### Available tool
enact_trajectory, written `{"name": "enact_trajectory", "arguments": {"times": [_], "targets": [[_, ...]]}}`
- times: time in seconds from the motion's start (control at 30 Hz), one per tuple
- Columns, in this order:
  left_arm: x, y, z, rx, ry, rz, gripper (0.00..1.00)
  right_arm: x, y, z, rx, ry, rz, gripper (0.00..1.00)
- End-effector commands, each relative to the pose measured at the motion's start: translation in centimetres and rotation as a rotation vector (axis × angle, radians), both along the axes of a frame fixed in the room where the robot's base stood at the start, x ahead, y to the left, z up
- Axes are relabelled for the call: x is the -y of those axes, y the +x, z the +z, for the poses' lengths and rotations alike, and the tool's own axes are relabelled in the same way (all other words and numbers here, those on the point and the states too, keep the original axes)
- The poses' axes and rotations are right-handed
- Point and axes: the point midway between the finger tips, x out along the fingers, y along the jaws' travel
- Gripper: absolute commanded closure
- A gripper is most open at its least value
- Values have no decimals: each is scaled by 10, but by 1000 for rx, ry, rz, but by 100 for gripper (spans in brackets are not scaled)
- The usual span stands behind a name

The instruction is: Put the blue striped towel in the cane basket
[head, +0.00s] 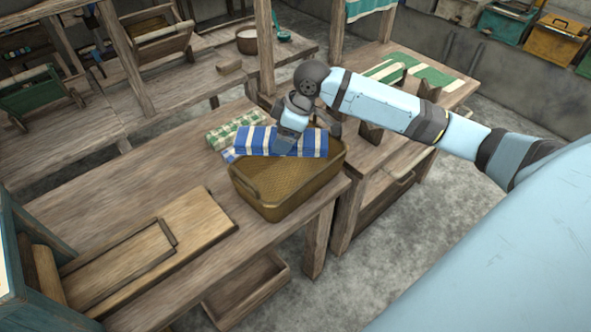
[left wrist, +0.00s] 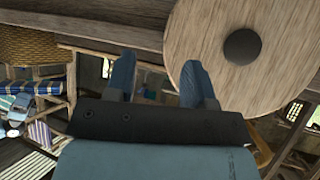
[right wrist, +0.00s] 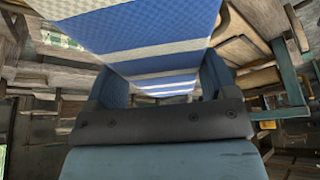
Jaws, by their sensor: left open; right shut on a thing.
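The blue striped towel (head: 310,142), blue with white stripes, is over the back part of the cane basket (head: 285,195), its left end reaching past the rim. I cannot tell whether it touches the basket. My right gripper (head: 288,146) is shut on the towel from above. In the right wrist view the towel (right wrist: 155,45) runs between the two fingers, hiding their tips. My left gripper (left wrist: 160,65) is open and empty, seen only in the left wrist view, close to a round wooden disc (left wrist: 215,65).
A wooden board (head: 150,250) lies at the front left. Green and white cloth (head: 415,70) lies on the bench behind. The table's left middle is clear.

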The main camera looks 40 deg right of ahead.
Motion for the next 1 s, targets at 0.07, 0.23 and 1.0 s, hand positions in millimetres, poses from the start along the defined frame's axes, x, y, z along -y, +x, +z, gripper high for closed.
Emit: {"name": "enact_trajectory", "arguments": {"times": [0.07, 0.23, 1.0], "targets": [[-1, 0, -10, -3, 0, 2, 51, 14, 12, -2, 1, 0, 106, 47], [-3, 0, -17, -12, -1, 6, 51, 34, 27, 5, 2, 0, 311, 47], [3, 2, -21, -13, -20, 12, 51, 46, 34, -124, 0, -2, 442, 47]]}}
